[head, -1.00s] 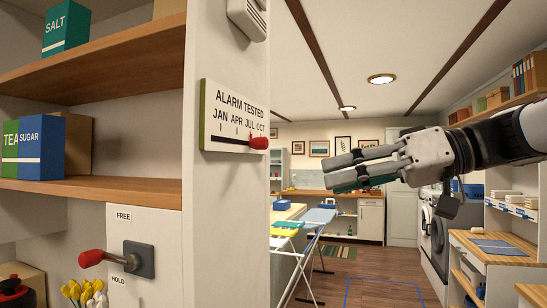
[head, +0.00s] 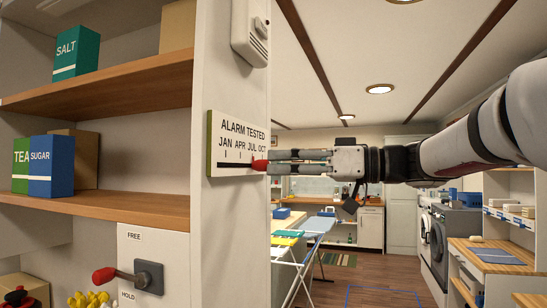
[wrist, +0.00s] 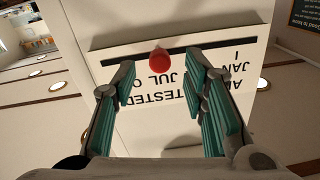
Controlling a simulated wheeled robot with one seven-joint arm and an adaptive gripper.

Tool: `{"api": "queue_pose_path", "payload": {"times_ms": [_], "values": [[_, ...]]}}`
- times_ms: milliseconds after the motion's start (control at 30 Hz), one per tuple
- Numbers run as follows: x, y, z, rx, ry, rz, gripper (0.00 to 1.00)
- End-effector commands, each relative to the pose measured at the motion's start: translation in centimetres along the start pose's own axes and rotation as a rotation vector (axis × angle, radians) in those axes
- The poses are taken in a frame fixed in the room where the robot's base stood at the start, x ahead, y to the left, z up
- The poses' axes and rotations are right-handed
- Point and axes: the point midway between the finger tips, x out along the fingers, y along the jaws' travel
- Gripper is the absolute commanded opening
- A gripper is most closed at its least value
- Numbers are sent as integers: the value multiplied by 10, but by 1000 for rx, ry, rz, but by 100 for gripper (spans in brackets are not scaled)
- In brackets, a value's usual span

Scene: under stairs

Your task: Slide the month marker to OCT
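The white ALARM TESTED board (head: 222,126) is on the face of a white post, with JAN, APR, JUL and OCT above a dark slot. The red month marker (head: 259,165) sticks out of the slot. In the wrist view the board is upside down and the marker (wrist: 160,60) sits near JUL, short of the slot's OCT end. My gripper (head: 272,160) points level at the board, its tips close to the marker. In the wrist view my gripper (wrist: 157,78) is open, its green-padded fingers on either side of the marker's line, not pressing it. Part of the lettering is hidden behind the fingers.
A white alarm box (head: 250,35) is above the board. A red-handled lever (head: 125,276) marked FREE and HOLD is below left. Wooden shelves (head: 110,205) with boxes fill the left. Open room lies right of the post, with a drying rack (head: 305,240).

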Motion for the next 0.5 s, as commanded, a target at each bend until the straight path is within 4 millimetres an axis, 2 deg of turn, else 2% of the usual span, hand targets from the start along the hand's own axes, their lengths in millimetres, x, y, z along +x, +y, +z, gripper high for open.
{"api": "queue_pose_path", "payload": {"times_ms": [100,200,500], "values": [[15,-1,-1,1,-1,-2,40],[23,0,0,0,-1,0,40],[27,1,0,0,-1,1,40]]}}
